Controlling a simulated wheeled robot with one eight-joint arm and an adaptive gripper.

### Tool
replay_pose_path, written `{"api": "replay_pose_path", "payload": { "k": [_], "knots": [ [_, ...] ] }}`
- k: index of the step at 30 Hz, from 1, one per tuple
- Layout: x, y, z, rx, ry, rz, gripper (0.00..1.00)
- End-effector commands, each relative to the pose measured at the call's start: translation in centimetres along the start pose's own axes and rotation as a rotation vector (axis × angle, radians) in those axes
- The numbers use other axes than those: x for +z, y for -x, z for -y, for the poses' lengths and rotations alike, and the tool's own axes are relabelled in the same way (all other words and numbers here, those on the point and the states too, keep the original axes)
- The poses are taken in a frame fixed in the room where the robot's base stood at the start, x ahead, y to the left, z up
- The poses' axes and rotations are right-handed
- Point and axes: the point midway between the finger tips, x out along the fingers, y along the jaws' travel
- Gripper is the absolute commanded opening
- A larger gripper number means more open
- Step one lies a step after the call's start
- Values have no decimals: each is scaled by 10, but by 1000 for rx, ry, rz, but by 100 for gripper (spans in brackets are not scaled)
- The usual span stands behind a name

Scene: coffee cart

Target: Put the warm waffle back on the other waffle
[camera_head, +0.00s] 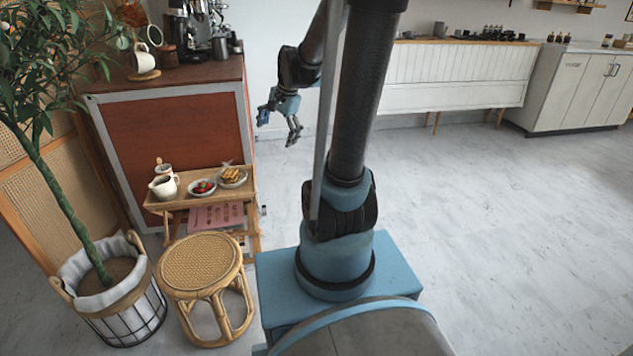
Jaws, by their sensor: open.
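Golden-brown waffles (230,174) lie on a small pale plate (240,184) at the right end of a wooden side table. They are too small in the picture to tell one waffle from another or which is warm. My gripper (279,124) is open and empty. It appears up and to the right of the plate, in front of the pale wall, with its fingers spread and pointing down. It is apart from the waffles and touches nothing that I can see.
The side table (185,203) also bears a bowl with red fruit (201,187) and a white jug (164,187). A rattan stool (200,263) and a potted plant (105,280) stand in front. The coffee cart (170,130) stands behind. Floor (500,240) at right is clear.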

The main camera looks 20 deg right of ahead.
Motion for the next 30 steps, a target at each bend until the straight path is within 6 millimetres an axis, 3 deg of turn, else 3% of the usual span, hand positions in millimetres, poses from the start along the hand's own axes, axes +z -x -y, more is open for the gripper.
{"api": "replay_pose_path", "payload": {
  "k": [13,24,30],
  "knots": [
    [46,30,-109,90,410,-55,96],
    [78,26,-194,180,741,-70,96],
    [88,20,-224,218,865,-68,96]
  ]
}}
